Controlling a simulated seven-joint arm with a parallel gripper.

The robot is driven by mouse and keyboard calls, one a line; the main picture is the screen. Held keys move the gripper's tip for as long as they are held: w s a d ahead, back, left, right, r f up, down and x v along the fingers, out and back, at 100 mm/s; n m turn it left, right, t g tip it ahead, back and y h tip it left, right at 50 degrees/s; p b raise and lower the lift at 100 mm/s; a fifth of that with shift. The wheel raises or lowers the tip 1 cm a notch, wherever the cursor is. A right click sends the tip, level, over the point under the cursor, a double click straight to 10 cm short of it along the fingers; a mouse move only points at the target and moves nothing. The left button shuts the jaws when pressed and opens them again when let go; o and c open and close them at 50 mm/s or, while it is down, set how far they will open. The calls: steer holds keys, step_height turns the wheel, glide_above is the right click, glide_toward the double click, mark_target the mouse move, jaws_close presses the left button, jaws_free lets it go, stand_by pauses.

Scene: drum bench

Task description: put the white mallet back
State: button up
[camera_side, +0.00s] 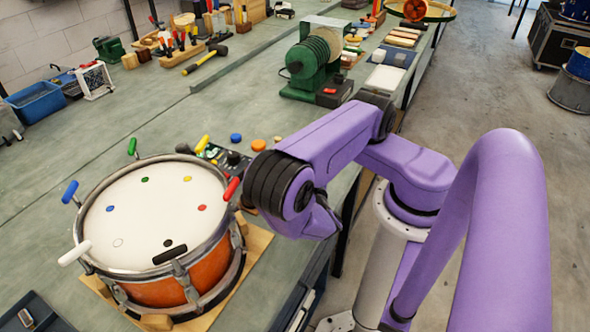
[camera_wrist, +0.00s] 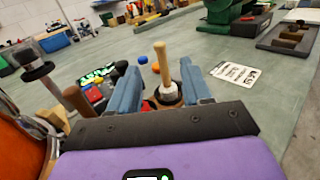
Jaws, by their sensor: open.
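In the wrist view, a mallet-like piece with a pale wooden handle (camera_wrist: 160,56) and a whitish lower part stands upright, slightly tilted, on a dark round base. It lies between the blue fingers of my gripper (camera_wrist: 155,66), which are apart; I see no contact. I cannot tell for sure that it is the white mallet. In the side view, the drum (camera_side: 140,222) has an orange shell, coloured dots on its pale head and coloured handles around its rim. A white handle (camera_side: 75,253) sticks out at its left. My fingers are hidden behind my arm there.
A green machine (camera_side: 310,62) stands farther back on the bench. A printed white card (camera_wrist: 235,73) lies right of my fingers.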

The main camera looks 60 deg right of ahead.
steer(key=s+a+r+m+g+y, duration=0.3)
steer(key=s+m+g, duration=0.6)
steer(key=m+g, duration=0.2)
steer(key=s+a+r+m+g+y, duration=0.2)
steer(key=s+a+r+m+y, duration=0.2)
steer(key=r+y, duration=0.5)
steer(key=shift+a+g, duration=0.25)
steer(key=shift+g, duration=0.05)
stand_by(1.5)
